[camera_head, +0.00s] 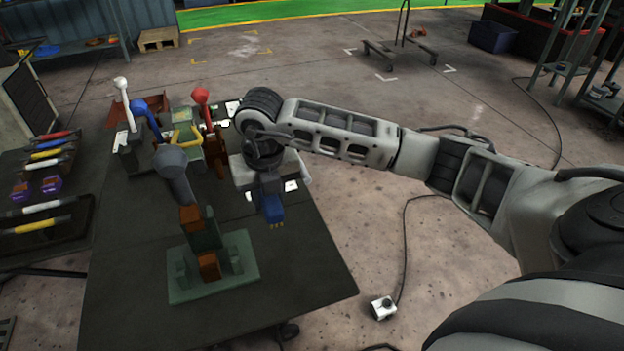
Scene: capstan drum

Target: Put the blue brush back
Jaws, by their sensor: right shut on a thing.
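The blue brush (271,208) is a small blue block with yellowish tips at its lower end. My right gripper (270,190) points down over the right part of the dark table (130,290) and is shut on the brush. My wrist hides the brush's upper part. The brush hangs to the right of the green fixture; I cannot tell its exact height above the table. My left gripper is not in view.
A green fixture (248,262) with brown blocks stands mid-table. Behind it rise a grey-knobbed lever (172,165) and levers with white, blue and red knobs (201,95). A rack (70,235) of coloured-handled tools stands at left. The table's front is clear.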

